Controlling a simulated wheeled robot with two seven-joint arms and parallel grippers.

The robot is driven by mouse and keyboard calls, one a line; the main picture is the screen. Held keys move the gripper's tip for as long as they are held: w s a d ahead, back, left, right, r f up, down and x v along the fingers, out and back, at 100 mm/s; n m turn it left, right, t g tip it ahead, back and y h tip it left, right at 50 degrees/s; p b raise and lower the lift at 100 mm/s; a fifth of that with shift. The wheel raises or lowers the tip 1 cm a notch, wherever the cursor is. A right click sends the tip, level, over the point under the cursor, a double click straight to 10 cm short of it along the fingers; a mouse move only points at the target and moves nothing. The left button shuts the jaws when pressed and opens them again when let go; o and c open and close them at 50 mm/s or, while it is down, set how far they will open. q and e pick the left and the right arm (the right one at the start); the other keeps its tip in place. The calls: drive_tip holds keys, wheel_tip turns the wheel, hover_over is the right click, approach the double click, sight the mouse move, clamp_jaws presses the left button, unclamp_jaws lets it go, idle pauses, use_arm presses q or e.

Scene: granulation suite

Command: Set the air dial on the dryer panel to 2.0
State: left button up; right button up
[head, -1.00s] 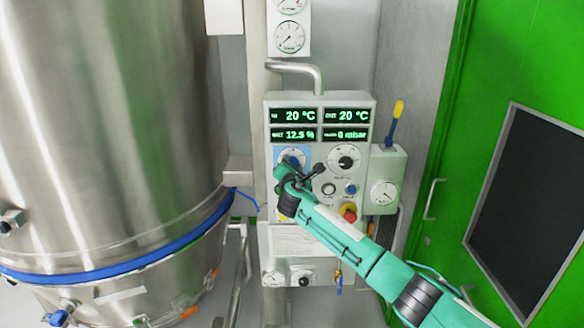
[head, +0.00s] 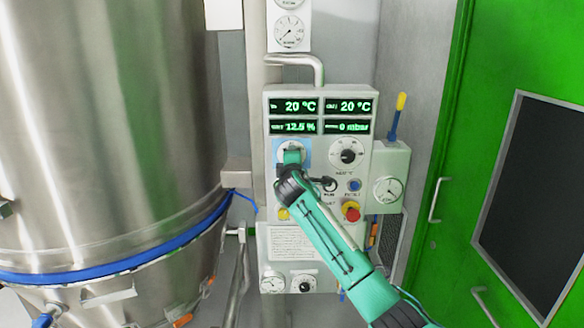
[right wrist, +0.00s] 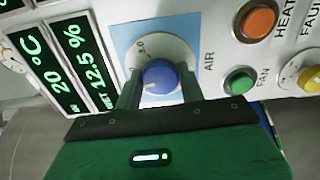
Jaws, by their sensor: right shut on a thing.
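The air dial is a blue knob (right wrist: 160,76) on a white scale disc (right wrist: 178,46) with a light-blue square behind it. It sits at the left of the dryer panel (head: 320,93), below the displays. My right gripper (right wrist: 159,80) is shut on the blue knob, with one finger on each side. In the head view my right gripper (head: 291,158) covers most of the dial. A white mark shows on the knob's lower left in the wrist view. Most scale figures are hidden or too small to read. My left gripper is not in view.
A steel vessel (head: 110,130) stands left. A green door (head: 470,120) stands right.

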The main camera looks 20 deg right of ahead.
drive_tip(key=shift+f+m+b, duration=0.15)
drive_tip(key=shift+m+b, duration=0.5)
drive_tip(key=shift+m, duration=0.45)
drive_tip(key=o, duration=1)
drive_tip(key=shift+c, duration=0.2)
drive_tip(key=shift+s, duration=0.1)
drive_tip(key=b+v, duration=0.4)
drive_tip(key=v, duration=0.9)
drive_tip(key=shift+s, duration=0.3)
drive_tip(key=shift+a, duration=0.1)
